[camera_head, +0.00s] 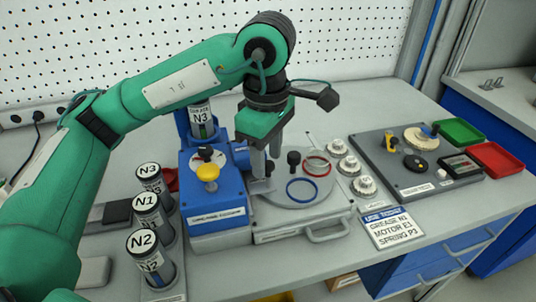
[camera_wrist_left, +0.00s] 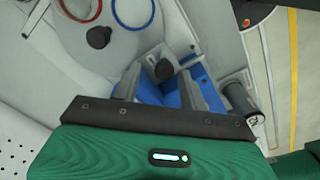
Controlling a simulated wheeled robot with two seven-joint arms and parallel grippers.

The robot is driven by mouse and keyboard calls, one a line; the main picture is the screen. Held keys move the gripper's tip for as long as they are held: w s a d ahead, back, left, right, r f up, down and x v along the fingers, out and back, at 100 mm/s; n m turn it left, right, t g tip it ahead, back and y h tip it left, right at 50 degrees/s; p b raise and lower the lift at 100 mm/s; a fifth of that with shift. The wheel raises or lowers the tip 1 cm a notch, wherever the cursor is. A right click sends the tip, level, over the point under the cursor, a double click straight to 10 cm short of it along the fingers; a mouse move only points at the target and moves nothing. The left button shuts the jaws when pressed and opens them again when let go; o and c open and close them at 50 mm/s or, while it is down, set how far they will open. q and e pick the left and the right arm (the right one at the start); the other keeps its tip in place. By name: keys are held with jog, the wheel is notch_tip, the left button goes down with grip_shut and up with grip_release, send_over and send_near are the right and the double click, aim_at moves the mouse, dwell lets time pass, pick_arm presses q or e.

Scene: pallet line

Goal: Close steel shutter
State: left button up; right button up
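My left gripper (camera_head: 266,160) hangs fingers-down at the right side of the blue grease station (camera_head: 216,222). In the left wrist view its two fingers (camera_wrist_left: 163,88) are apart, with a black knob (camera_wrist_left: 163,70) between or just beyond them; contact cannot be told. A small grey metal plate (camera_head: 262,187), which looks like the steel shutter, shows below the fingers beside the blue housing. The fingers hide part of it, so how far it is open is unclear. My right gripper is in neither view.
A grey fixture (camera_head: 300,229) with red and blue rings and another black knob (camera_head: 293,158) adjoins on the right. Cans N3, N1 and N2 (camera_head: 143,243) stand at the left. A sign (camera_head: 393,228) and dark parts board (camera_head: 408,192) lie right.

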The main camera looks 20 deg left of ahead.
pick_arm(q)
jog(key=shift+s+r, duration=0.1)
jog(key=shift+r, duration=0.25)
notch_tip(320, 180, up, 13)
jog(key=p, duration=0.1)
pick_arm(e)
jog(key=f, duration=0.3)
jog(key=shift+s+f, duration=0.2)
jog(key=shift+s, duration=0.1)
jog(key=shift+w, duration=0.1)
pick_arm(q)
jog(key=shift+r+p, duration=0.1)
jog(key=shift+p, duration=0.2)
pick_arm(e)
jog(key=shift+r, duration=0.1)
